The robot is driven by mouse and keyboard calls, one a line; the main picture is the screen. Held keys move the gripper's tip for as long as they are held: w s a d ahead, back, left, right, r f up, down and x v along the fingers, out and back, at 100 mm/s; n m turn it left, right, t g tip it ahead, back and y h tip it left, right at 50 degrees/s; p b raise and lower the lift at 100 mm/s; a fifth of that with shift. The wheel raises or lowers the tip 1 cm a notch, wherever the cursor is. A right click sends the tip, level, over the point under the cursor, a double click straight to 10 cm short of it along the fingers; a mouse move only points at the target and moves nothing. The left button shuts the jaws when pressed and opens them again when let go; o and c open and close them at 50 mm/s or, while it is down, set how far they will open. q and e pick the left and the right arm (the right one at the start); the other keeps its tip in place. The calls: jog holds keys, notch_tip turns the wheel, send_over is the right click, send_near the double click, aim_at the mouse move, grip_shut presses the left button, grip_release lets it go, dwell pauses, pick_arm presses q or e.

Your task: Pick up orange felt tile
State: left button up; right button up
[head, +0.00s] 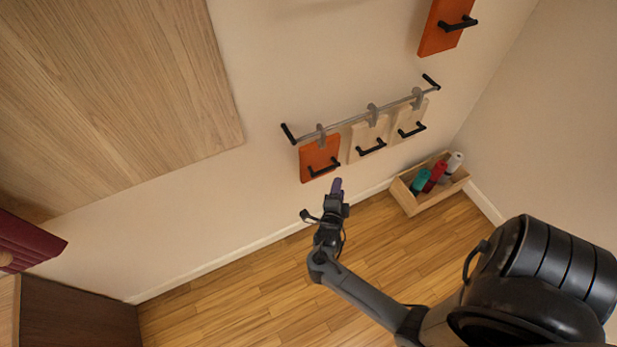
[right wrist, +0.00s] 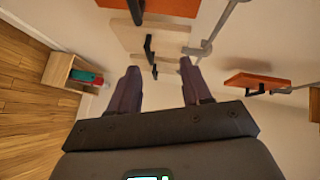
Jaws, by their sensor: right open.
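An orange tile (head: 312,152) with a black bar handle hangs by a grey hook at the left end of a wall rail (head: 352,120). Its face appears at the top edge of the right wrist view (right wrist: 170,6), partly cut off. A second orange tile (head: 436,30), also with a black handle, is higher on the wall; it seems to be the one at the right of the wrist view (right wrist: 262,80). My right gripper (head: 337,184) is open and empty, just below the hanging orange tile in the head view and apart from it. My left gripper is not in view.
Two cream tiles (head: 361,134) with black handles hang on the same rail, right of the orange one. A wooden bin (head: 424,205) with coloured rolls stands on the floor by the wall. A large wood panel (head: 110,90) fills the upper left. The floor between is clear.

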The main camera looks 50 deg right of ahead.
aim_at(323, 170)
jog(key=w+a+f+m+b, duration=0.1)
jog(key=w+a+f+b, duration=0.1)
jog(key=w+f+b, duration=0.4)
jog(key=x, duration=0.6)
jog(key=b+x, duration=0.1)
jog(key=x, duration=0.3)
jog(key=shift+w+r, duration=0.3)
jog(key=shift+w, duration=0.15)
jog(key=shift+d+f, duration=0.1)
jog(key=shift+d, duration=0.1)
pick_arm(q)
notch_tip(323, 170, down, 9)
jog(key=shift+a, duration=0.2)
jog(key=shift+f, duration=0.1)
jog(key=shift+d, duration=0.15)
pick_arm(e)
grip_shut()
